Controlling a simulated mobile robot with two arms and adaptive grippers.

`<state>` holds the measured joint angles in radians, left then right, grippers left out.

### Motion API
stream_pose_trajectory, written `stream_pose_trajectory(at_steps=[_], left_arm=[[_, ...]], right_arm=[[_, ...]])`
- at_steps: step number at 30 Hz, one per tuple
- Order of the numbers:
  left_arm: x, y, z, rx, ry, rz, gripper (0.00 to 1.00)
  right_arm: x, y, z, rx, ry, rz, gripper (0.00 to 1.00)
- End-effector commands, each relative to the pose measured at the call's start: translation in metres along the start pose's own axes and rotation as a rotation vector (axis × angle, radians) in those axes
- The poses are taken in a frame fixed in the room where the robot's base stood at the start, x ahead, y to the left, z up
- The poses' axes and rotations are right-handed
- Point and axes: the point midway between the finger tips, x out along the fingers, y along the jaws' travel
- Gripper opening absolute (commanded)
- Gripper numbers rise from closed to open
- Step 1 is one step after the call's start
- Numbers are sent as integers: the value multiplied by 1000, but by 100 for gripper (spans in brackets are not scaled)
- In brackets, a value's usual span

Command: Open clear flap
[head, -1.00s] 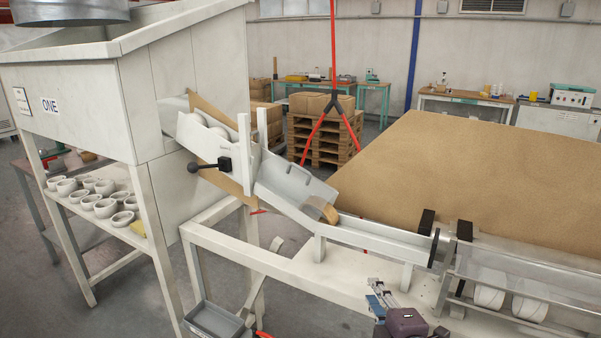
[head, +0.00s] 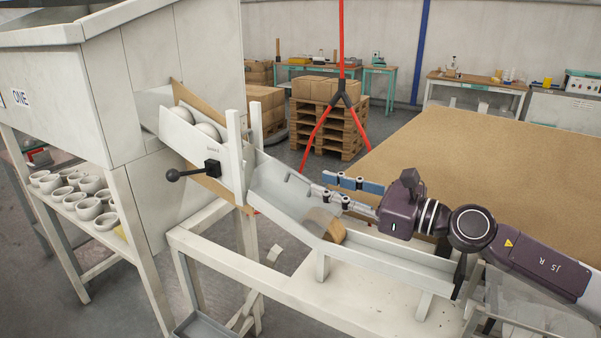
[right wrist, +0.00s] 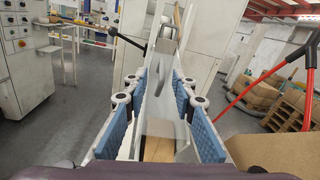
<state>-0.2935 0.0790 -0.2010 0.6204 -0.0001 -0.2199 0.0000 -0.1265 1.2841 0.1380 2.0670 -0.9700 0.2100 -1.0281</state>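The clear flap (head: 300,196) appears as a faint see-through sheet over the sloping trough (head: 270,187), with a small hooked handle at its upper end. Its exact edges are hard to make out. My right gripper (head: 322,183) is over the trough beside the flap, fingers pointing up the slope. The left gripper is not in view.
A tan rounded block (head: 331,230) sits in the trough's lower part. White balls (head: 207,131) rest in the upper chute beside a black-knobbed lever (head: 187,173). A large brown board (head: 490,165) lies behind. White cups (head: 75,190) stand on a shelf at left.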

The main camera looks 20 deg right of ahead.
Motion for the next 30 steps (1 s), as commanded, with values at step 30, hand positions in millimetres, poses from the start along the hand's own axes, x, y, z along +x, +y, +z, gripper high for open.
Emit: stream_pose_trajectory(at_steps=[30], left_arm=[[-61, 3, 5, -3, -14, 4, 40]], right_arm=[[69, 0, 2, 4, -3, -1, 24]])
